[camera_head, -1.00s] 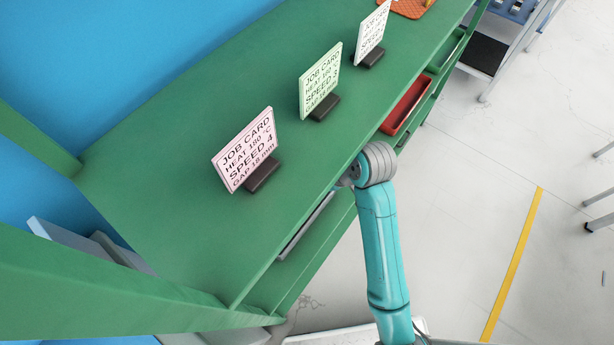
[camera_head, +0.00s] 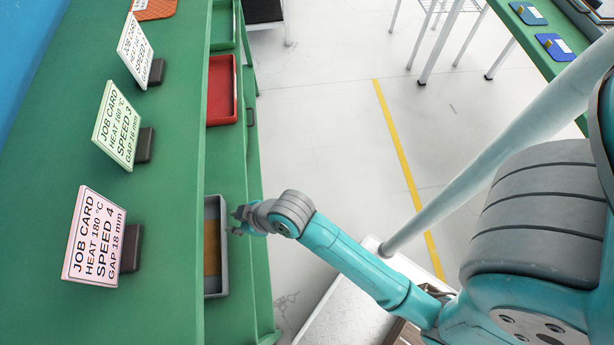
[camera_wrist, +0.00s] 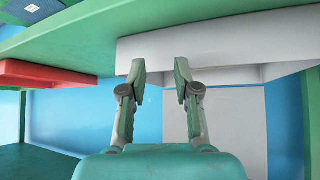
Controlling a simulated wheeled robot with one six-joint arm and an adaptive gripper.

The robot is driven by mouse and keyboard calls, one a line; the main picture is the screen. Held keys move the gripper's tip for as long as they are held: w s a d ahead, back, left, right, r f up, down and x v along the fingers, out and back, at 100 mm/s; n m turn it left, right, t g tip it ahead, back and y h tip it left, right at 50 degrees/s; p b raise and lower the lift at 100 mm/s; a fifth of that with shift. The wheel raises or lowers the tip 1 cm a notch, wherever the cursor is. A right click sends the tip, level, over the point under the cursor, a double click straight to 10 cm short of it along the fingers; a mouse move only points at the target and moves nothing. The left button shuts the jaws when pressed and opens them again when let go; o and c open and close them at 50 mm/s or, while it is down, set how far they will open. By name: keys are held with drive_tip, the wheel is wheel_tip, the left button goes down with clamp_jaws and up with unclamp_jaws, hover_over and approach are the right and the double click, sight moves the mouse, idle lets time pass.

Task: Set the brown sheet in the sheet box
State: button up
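A brown sheet (camera_head: 211,247) shows flat inside a grey tray (camera_head: 223,284) on the shelf under the green bench top. Part of the tray is hidden under the bench edge. My gripper (camera_head: 236,222) is just right of the tray's outer side in the head view. In the wrist view my gripper (camera_wrist: 161,80) is open, with nothing between its fingers. A pale grey tray front (camera_wrist: 220,45) spans the view ahead of the fingertips; the brown sheet does not show there. I cannot tell which container is the sheet box.
A red tray (camera_head: 222,90) sits farther along the same shelf and also shows in the wrist view (camera_wrist: 45,75). Three job cards on dark stands, the nearest pink (camera_head: 94,237), stand on the bench top (camera_head: 175,200). Open floor (camera_head: 330,110) lies to the right.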

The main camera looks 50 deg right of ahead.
drive_tip(key=s+d+r+m+t+h, duration=0.2)
drive_tip(key=s+d+t, duration=0.1)
drive_tip(key=s, duration=0.7)
drive_tip(key=s+d+r+m+t+h, duration=0.1)
drive_tip(key=s+d+r+m+t, duration=0.2)
drive_tip(key=s, duration=0.7)
drive_tip(key=s+d+r+t, duration=0.1)
drive_tip(key=s+r, duration=0.6)
drive_tip(key=shift+d+r, duration=0.25)
